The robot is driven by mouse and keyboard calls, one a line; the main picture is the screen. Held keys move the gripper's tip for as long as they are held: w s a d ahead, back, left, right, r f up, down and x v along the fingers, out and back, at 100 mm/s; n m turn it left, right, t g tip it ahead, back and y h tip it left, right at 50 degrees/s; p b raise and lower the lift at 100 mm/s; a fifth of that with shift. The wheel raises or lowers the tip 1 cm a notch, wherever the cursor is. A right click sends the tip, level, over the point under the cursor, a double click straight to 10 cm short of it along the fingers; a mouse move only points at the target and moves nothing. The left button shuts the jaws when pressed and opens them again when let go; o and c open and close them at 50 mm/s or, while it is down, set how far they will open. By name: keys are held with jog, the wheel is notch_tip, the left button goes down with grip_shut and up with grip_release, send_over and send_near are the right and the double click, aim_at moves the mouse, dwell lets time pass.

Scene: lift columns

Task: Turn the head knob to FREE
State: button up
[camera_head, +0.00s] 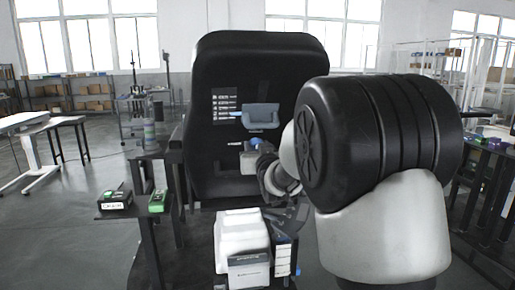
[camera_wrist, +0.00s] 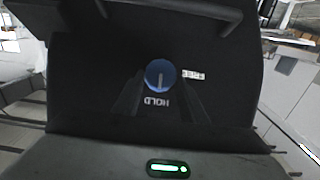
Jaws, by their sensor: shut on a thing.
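The head knob (camera_wrist: 160,74) is a round blue knob on the dark face of the column head. In the wrist view its mark line points down towards the upside-down HOLD label (camera_wrist: 156,102). A small white label (camera_wrist: 193,74), too small to read surely, sits to its right. My gripper (camera_wrist: 159,88) has its dark fingers on both sides of the knob and is shut on it. In the head view the blue knob (camera_head: 256,142) shows just above my gripper (camera_head: 252,153), partly hidden by it.
The large black column head (camera_head: 215,70) carries a grey-blue bracket (camera_head: 261,116) above the knob. A white boxy device (camera_head: 242,235) stands below. A side table holds a green box (camera_head: 158,201) and a dark box (camera_head: 116,200). Open floor lies at left.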

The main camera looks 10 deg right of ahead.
jog(key=shift+a, duration=0.1)
jog(key=shift+a+h, duration=0.25)
jog(key=shift+h, duration=0.85)
jog(key=h+p, duration=0.1)
jog(key=n+h+p, duration=0.1)
jog(key=h, duration=0.1)
jog(key=shift+w+a+p, duration=0.1)
jog(key=shift+a+p, duration=0.2)
jog(key=shift+w+a+f+n+g+h, duration=0.25)
jog(key=shift+n+h, duration=0.6)
jog(key=shift+h, duration=1.5)
jog(key=shift+w+f+n+t+h, duration=0.1)
jog(key=shift+w+f+n+h, duration=0.45)
jog(key=shift+h, duration=1.85)
jog(key=shift+a+f+n+g+h, duration=0.15)
jog(key=shift+f+n+h, duration=0.25)
jog(key=shift+n+h, duration=1.4)
jog(key=shift+m+h, duration=0.5)
jog(key=shift+h, duration=0.05)
jog(key=shift+r, duration=0.1)
